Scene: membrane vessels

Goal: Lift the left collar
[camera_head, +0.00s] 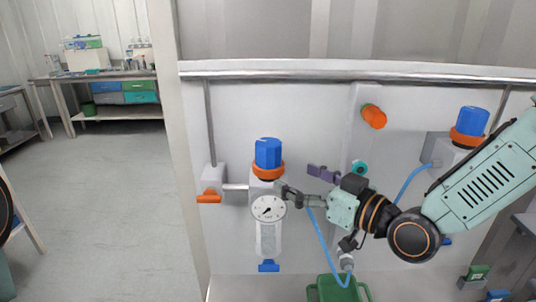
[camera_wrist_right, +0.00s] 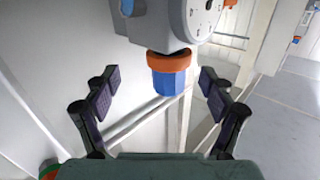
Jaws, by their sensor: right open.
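The left collar (camera_head: 269,171) is an orange ring below a blue cap (camera_head: 268,152) on the left vessel, above its round gauge (camera_head: 268,208). In the right wrist view the collar (camera_wrist_right: 169,60) and cap (camera_wrist_right: 170,84) appear upside down, between the spread fingers and apart from both. My right gripper (camera_head: 301,183) is open and empty, just right of the collar in the head view. My left gripper is not in view.
A second vessel at right has an orange collar (camera_head: 467,138) and blue cap (camera_head: 473,120). An orange handle (camera_head: 210,196) is left of the left vessel. A blue hose (camera_head: 322,240) hangs below my right gripper. A metal rail (camera_head: 350,69) crosses the panel above.

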